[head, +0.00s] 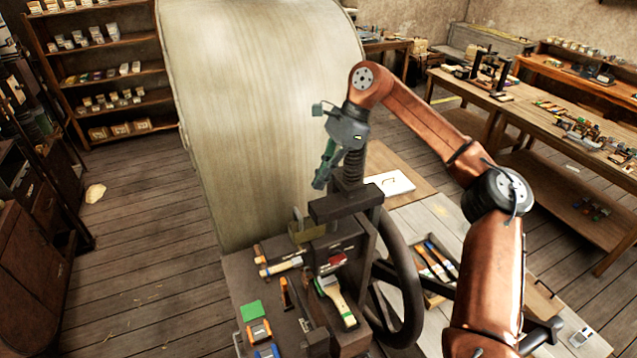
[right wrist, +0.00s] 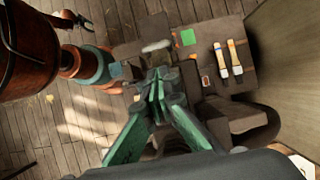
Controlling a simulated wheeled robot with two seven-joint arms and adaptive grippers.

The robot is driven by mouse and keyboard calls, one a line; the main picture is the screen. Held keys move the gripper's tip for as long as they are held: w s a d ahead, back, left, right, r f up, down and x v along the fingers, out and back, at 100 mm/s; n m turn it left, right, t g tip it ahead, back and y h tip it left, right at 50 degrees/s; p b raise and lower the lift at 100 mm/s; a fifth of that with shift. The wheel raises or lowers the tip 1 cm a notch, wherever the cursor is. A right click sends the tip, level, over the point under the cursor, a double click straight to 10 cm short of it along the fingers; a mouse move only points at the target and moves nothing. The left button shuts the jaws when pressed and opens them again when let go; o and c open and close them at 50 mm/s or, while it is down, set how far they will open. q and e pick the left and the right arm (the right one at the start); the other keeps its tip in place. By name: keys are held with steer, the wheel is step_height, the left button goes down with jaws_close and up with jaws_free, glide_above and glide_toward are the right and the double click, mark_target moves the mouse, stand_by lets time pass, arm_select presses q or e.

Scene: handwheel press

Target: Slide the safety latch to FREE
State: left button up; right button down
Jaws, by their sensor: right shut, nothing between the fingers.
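The dark press stands at the lower middle of the head view, with a screw column (head: 352,168) and a black handwheel (head: 400,285) on its right side. A small red piece (head: 335,262) sits on the press block below the crosshead; I cannot tell whether it is the safety latch, and no FREE marking is readable. My right gripper (head: 322,180), with green fingers, is shut and empty above the press, just left of the screw. It also shows in the right wrist view (right wrist: 158,85), pointing over the press bench.
Brushes (head: 338,300), a green block (head: 251,311) and other small items lie on the press bench. A large pale curved panel (head: 265,120) rises behind the press. A tray of tools (head: 437,262) lies on a table to the right. Plank floor is open at left.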

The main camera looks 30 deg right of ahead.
steer(key=p, duration=0.2)
glide_toward(294, 226)
steer(key=shift+s+d+f, duration=0.15)
steer(key=shift+f, duration=1.15)
arm_select(q)
steer(key=shift+w+r, duration=0.3)
steer(key=shift+r, duration=0.2)
steer(key=shift+w+r, duration=0.25)
steer(key=shift+r, duration=0.2)
arm_select(e)
steer(key=shift+a, duration=0.3)
steer(key=a, duration=0.4)
steer(key=shift+a+b, duration=0.1)
steer(key=shift+b, duration=0.3)
arm_select(q)
steer(key=shift+f, duration=0.15)
steer(key=shift+s, duration=0.1)
step_height(294, 226, up, 6)
steer(key=p, duration=0.6)
arm_select(e)
steer(key=v, duration=1)
steer(key=shift+d, duration=0.2)
